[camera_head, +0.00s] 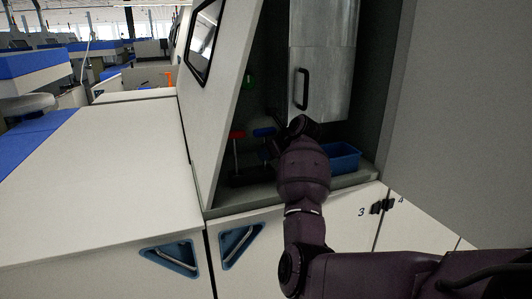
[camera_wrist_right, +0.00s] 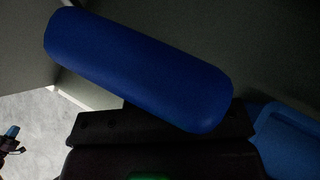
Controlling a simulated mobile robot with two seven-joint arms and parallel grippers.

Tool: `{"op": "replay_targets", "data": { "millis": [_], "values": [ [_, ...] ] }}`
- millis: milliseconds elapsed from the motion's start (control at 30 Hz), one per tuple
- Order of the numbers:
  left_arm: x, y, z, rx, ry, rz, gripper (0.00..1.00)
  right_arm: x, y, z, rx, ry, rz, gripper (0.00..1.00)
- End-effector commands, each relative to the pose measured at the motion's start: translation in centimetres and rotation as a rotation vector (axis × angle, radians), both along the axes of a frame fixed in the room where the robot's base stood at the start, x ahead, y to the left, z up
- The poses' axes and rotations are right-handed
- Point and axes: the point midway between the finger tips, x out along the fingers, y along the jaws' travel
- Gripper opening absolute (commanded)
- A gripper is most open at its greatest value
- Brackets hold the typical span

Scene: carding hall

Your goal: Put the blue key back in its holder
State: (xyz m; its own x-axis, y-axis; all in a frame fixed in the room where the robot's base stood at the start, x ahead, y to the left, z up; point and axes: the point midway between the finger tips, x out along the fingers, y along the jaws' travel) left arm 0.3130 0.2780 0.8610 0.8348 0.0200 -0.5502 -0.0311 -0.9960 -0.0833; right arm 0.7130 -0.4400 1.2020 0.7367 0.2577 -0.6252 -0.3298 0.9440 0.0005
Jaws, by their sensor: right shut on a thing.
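The blue key's handle (camera_head: 264,132) shows inside the open cabinet, beside a red-handled key (camera_head: 237,135) that stands upright with its shaft in a dark holder (camera_head: 250,177). My right gripper (camera_head: 274,146) reaches into the cabinet and is shut on the blue key; my own wrist hides much of the grip. In the right wrist view the blue handle (camera_wrist_right: 140,70) lies tilted across the picture, just above the dark jaws. The lower end of the blue key is hard to make out, so I cannot tell whether it sits in the holder. My left gripper is not in view.
A blue bin (camera_head: 344,157) stands on the cabinet floor right of my wrist. A metal box with a black handle (camera_head: 302,88) hangs above. A green button (camera_head: 249,82) is on the inner wall.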

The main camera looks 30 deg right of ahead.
Motion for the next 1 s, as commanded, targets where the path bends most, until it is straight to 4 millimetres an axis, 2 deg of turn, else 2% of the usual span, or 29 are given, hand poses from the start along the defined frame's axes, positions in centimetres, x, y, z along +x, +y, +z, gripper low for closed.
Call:
{"op": "replay_targets", "data": {
  "millis": [400,433,600,633,1000],
  "values": [
    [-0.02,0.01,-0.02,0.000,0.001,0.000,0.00,0.02,0.00,-0.62,0.001,-0.002,0.000,0.00],
    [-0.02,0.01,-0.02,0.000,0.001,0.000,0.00,0.02,0.00,-0.62,0.000,-0.002,-0.001,0.14],
    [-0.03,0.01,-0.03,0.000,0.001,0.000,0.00,0.02,-0.01,-0.62,0.000,-0.001,0.000,0.40],
    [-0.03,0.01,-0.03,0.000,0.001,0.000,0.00,0.02,-0.01,-0.62,0.000,-0.001,0.000,0.42],
    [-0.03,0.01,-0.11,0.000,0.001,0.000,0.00,-0.44,-0.19,-0.34,0.000,0.000,0.000,0.42]
  ]
}}
